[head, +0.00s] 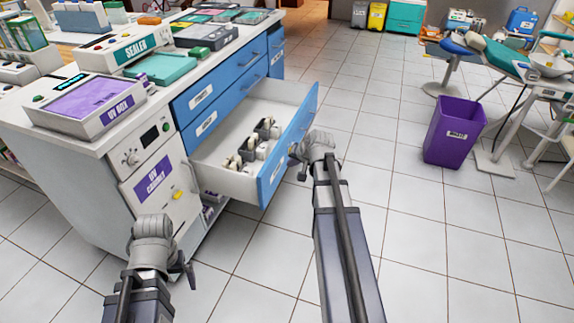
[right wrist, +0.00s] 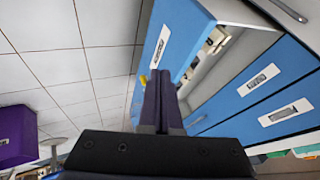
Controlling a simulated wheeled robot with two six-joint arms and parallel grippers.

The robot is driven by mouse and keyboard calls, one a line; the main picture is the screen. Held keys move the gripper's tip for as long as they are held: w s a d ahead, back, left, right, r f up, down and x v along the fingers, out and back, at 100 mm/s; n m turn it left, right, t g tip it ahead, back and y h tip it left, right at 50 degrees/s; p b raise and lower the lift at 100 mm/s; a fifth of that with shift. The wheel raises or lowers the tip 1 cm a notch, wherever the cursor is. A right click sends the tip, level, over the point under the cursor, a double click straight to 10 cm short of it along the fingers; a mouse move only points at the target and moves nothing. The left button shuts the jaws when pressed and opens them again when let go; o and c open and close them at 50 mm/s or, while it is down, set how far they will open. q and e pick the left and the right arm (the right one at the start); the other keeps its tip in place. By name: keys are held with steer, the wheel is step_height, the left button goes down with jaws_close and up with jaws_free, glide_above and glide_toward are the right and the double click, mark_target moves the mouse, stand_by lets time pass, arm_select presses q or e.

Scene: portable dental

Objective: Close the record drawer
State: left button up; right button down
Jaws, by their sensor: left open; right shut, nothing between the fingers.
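An open drawer with a blue front (head: 288,145) and white sides sticks out of the cabinet; it holds several small dark and white items. Its label is too small to read, so I cannot confirm that it is the record drawer. The drawer front also shows in the right wrist view (right wrist: 183,35). My right gripper (head: 299,160) is at the outer face of this front, with its fingers shut and empty (right wrist: 160,85); I cannot tell whether they touch it. My left gripper (head: 182,268) is open and empty, low in front of the cabinet's white UV cabinet unit (head: 150,190).
Shut blue drawers (head: 222,90) lie above the open one. The counter carries a UV box (head: 92,103), a sealer (head: 118,50) and trays. A purple waste bin (head: 455,132) and a dental chair (head: 500,58) stand at the right. The tiled floor between is clear.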

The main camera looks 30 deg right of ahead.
mark_target(271, 168)
steer(key=shift+w+a+f+b, duration=0.45)
steer(key=shift+w+f+b, duration=0.4)
steer(key=shift+w+f, duration=0.3)
steer(key=shift+w+a+f+b, duration=0.45)
steer(key=shift+w+f+b, duration=0.45)
steer(key=shift+w, duration=0.5)
steer(key=shift+w+a+f+b, duration=0.45)
steer(key=shift+w+f+b, duration=0.35)
steer(key=shift+w+f, duration=0.35)
steer(key=shift+w+a+r, duration=0.1)
steer(key=shift+w, duration=0.1)
steer(key=w+a, duration=1.7)
steer(key=w, duration=0.3)
